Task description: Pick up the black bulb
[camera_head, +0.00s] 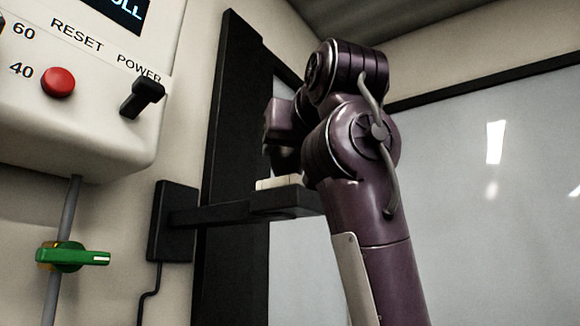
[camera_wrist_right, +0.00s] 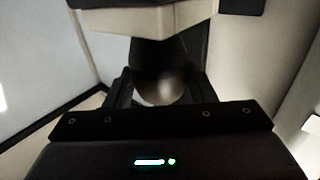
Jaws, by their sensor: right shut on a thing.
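In the right wrist view a dark, rounded bulb (camera_wrist_right: 165,86) with a pale sheen sits between the two fingers of my right gripper (camera_wrist_right: 163,96). The gripper is shut on it. The bulb's dark upper part reaches up to a cream block (camera_wrist_right: 150,22); I cannot tell whether it is still joined to it. In the head view my right gripper (camera_head: 284,158) is small and dark, just above the black wall bracket (camera_head: 240,212) and its cream piece (camera_head: 278,183). The bulb cannot be made out there. My left gripper is not in view.
A cream machine panel at the upper left carries a red button (camera_head: 58,82) and a black power switch (camera_head: 142,97). A green valve handle (camera_head: 72,256) sits on a grey pipe below it. A tall black post (camera_head: 228,120) stands behind the bracket. A whitish board (camera_head: 490,200) fills the right.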

